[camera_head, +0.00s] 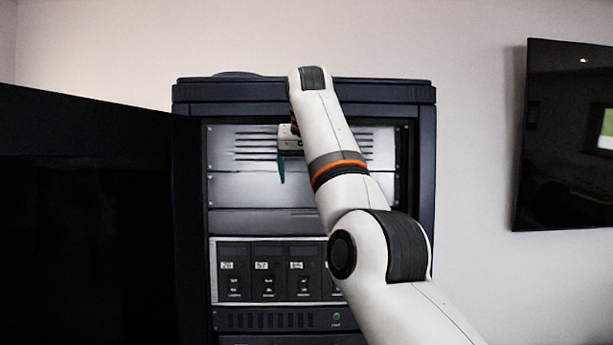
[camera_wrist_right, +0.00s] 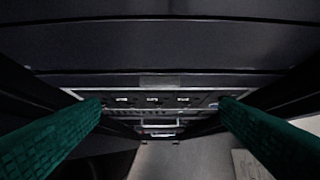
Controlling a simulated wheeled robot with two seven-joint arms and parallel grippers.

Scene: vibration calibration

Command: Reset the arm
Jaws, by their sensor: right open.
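My right arm (camera_head: 350,190) reaches up from the lower right in the head view, in front of an open dark equipment cabinet. My right gripper (camera_head: 281,168) hangs near the cabinet's upper vented panel, with one green finger showing and the rest hidden by the arm. In the right wrist view both green fingers (camera_wrist_right: 160,145) are wide apart with nothing between them. The cabinet (camera_head: 425,150) holds a module panel (camera_head: 270,285) with several labelled units and small switches; its right part is behind my arm. The panel also shows in the wrist view (camera_wrist_right: 150,93). My left gripper is not in view.
The cabinet's dark door (camera_head: 90,200) stands open at the left. A dark wall screen (camera_head: 565,150) hangs at the right. A lower rack unit (camera_head: 270,320) with a small green light sits below the module panel. Wall space between cabinet and screen is clear.

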